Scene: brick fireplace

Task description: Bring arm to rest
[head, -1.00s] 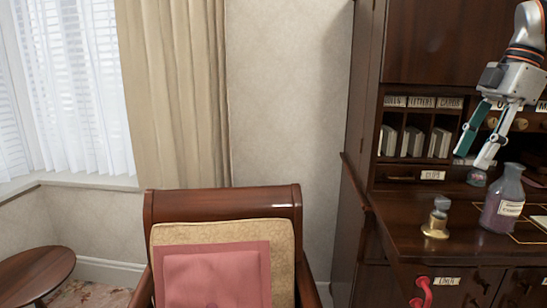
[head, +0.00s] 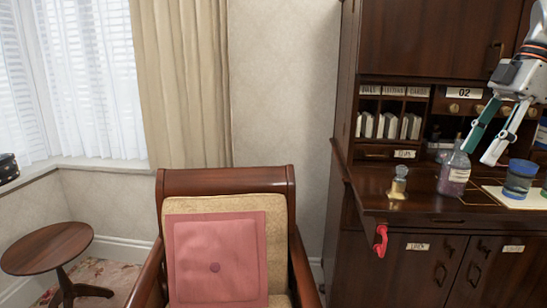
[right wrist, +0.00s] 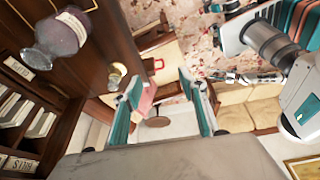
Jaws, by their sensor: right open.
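My right gripper (head: 479,154) is in front of the dark wooden desk, above its writing surface, with two teal-padded fingers spread apart and nothing between them. In the head view its fingers overlap the area just right of the glass bottle. In the right wrist view the same open gripper (right wrist: 161,78) has an empty gap. My left gripper (right wrist: 220,76) appears small and far off in the right wrist view; its finger opening is too small to make out. The left gripper cannot be clearly seen in the head view.
The desk (head: 410,205) holds a labelled bottle with purple contents (head: 454,174), a small brass-based bottle (head: 398,183) and a blue container (head: 519,180). A chair (head: 225,180) and a round table (head: 45,248) stand left.

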